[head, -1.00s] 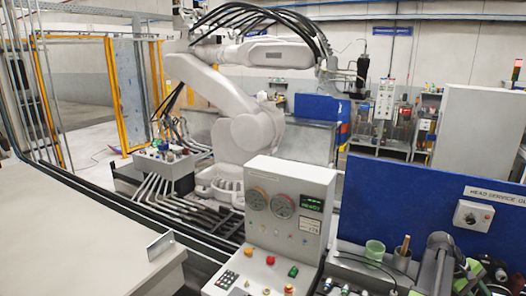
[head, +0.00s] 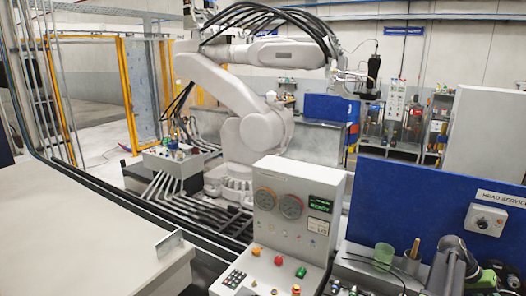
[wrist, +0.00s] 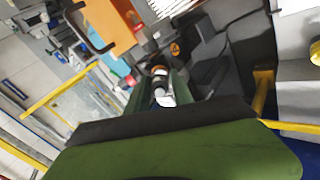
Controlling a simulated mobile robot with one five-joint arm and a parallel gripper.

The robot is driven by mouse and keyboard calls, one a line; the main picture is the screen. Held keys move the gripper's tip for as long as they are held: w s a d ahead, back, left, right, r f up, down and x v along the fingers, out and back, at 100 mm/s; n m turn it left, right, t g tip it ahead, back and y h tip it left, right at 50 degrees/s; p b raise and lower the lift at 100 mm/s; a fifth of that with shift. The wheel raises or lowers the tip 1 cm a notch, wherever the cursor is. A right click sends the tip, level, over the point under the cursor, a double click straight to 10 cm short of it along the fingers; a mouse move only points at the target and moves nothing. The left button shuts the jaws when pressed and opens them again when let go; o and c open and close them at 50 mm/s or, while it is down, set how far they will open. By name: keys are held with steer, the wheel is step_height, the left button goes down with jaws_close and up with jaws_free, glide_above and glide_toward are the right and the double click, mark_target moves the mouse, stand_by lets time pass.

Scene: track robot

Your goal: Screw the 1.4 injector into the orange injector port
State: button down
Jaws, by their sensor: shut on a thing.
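In the wrist view my gripper (wrist: 158,92) is shut on a small cylindrical part with white, dark and orange-brown bands, the injector (wrist: 160,88). The green fingers cover much of it, and no number on it can be read. My gripper does not show in the head view. I cannot make out the orange injector port in either view. An orange panel (wrist: 115,22) with a dark handle shows beyond the gripper in the wrist view, apart from the held part.
A large white industrial arm (head: 263,128) stands behind a control box (head: 295,205). At the right are a blue panel (head: 410,200) and a bench with a green cup (head: 384,253). A pale flat top (head: 90,235) fills the lower left. Yellow-framed fencing (head: 128,90) stands behind.

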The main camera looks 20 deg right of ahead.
steer(key=m, duration=0.8)
steer(key=shift+m, duration=0.3)
steer(key=m, duration=1.2)
steer(key=m, duration=0.4)
steer(key=shift+m, duration=0.8)
